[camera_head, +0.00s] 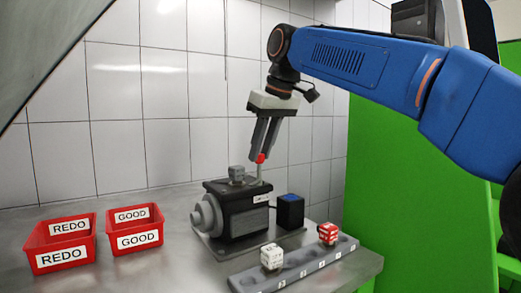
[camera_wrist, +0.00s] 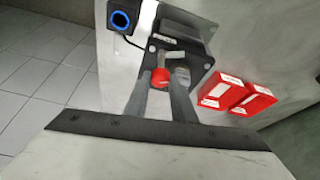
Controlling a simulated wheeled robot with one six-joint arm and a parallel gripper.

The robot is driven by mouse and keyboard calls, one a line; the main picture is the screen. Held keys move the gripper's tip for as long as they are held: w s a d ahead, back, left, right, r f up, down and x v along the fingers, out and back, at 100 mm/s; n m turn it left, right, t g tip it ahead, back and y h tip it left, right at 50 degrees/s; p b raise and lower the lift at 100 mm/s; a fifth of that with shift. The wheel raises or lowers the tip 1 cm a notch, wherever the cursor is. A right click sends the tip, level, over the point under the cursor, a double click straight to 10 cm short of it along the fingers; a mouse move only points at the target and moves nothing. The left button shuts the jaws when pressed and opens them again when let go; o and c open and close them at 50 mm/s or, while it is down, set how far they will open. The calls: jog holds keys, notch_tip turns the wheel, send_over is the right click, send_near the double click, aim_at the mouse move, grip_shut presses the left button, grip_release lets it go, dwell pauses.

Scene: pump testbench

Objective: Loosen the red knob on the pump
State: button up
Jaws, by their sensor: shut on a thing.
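The pump (camera_head: 234,210) is a dark block with a grey round end, standing on the metal table. The red knob (camera_head: 261,158) sits on top of a thin stem at the pump's right rear. My gripper (camera_head: 262,154) comes down from above and is shut on the red knob. In the wrist view the red knob (camera_wrist: 160,78) shows between the two fingers of my gripper (camera_wrist: 162,84). The dark pump body (camera_wrist: 180,45) lies beyond it. The fingers hide part of the knob's sides.
A black box with a blue button (camera_head: 290,211) stands right of the pump. Red bins marked REDO (camera_head: 62,259) and GOOD (camera_head: 138,241) stand left. A tiled wall is behind.

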jog(key=n+g, duration=0.1)
jog(key=n, duration=0.2)
jog(key=shift+w+d+n+y, duration=0.1)
jog(key=shift+w+n+y, duration=0.05)
jog(key=shift+n+y, duration=0.2)
jog(key=shift+n+g+y, duration=0.35)
jog(key=shift+n+g, duration=0.45)
jog(key=shift+n, duration=0.85)
jog(key=o, duration=1)
jog(key=v, duration=1.2)
